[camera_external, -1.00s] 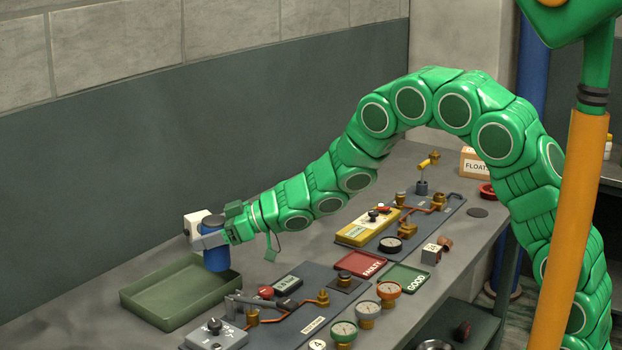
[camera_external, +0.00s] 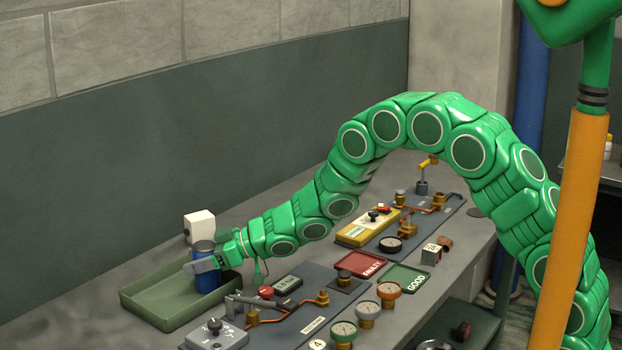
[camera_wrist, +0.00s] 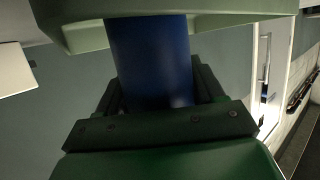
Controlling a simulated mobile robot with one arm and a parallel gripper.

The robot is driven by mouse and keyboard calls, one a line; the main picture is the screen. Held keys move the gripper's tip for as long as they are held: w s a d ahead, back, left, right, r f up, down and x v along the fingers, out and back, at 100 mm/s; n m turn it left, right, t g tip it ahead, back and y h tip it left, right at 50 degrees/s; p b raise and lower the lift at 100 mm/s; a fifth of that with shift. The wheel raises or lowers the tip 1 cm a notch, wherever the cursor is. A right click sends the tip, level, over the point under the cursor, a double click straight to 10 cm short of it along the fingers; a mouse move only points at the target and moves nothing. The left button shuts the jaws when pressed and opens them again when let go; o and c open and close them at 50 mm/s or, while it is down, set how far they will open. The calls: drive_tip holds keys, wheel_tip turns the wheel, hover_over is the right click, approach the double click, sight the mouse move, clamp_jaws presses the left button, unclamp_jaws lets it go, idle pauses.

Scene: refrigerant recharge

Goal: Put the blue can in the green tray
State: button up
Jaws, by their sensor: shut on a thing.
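The blue can (camera_external: 205,277) is upright, its lower part within the outline of the green tray (camera_external: 160,317) near the tray's back right side. My gripper (camera_external: 203,265) is shut on the can, with a grey finger across its front. In the wrist view the blue can (camera_wrist: 152,60) stands between the jaws of my gripper (camera_wrist: 155,92), and the tray's pale green wall (camera_wrist: 225,20) crosses the top. I cannot tell whether the can's bottom touches the tray floor. The rest of the tray looks empty.
A white box (camera_external: 199,226) stands just behind the tray. A panel with gauges and a lever (camera_external: 285,310) lies close to the tray's right. Red (camera_external: 359,266) and green (camera_external: 408,277) labelled trays lie farther right. The bench left of the tray is clear.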

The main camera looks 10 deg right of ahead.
drive_tip(key=shift+f, duration=0.1)
drive_tip(key=o, duration=1.3)
drive_tip(key=shift+c, duration=0.2)
drive_tip(key=shift+r, duration=0.2)
drive_tip(key=v, duration=1.2)
